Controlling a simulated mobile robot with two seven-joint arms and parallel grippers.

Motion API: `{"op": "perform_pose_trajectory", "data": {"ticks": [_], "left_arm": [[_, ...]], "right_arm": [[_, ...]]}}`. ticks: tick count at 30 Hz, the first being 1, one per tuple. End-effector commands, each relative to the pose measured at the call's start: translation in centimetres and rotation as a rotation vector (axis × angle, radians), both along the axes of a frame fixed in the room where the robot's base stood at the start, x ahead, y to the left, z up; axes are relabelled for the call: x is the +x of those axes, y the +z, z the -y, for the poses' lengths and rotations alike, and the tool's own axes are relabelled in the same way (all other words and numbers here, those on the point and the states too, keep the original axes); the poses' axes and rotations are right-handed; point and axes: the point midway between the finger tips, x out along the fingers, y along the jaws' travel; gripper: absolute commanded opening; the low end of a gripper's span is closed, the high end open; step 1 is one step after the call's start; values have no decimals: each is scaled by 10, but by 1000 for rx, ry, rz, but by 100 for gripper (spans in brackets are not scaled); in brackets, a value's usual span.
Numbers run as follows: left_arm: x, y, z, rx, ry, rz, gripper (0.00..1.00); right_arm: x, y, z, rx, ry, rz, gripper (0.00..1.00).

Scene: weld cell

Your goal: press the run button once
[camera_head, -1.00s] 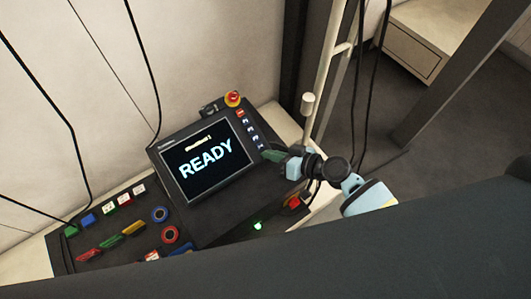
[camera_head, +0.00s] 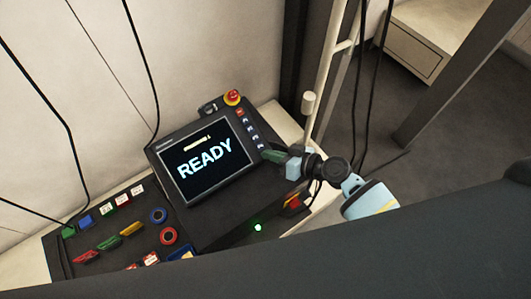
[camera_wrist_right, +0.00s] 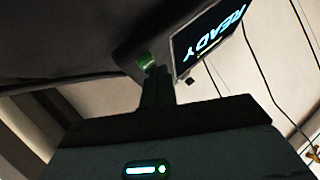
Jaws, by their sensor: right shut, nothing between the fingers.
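The black control panel (camera_head: 222,208) carries a screen (camera_head: 198,166) that reads READY. A column of small buttons (camera_head: 250,132), red at the top, runs down the right of the screen. I cannot read which is the run button. My left gripper is out of view.
A red emergency-stop knob (camera_head: 232,97) sits above the column. A green light (camera_head: 257,227) glows on the panel's lower side. A pale post (camera_head: 325,75) and hanging cables stand close behind my right gripper.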

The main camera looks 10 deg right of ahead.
Motion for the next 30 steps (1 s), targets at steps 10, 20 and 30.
{"op": "perform_pose_trajectory", "data": {"ticks": [10,20,30], "left_arm": [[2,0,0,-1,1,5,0],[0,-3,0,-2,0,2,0],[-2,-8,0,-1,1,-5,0]], "right_arm": [[1,-2,0,0,0,0,0],[2,-4,-1,0,0,0,0],[3,-6,-1,0,0,0,0]]}}
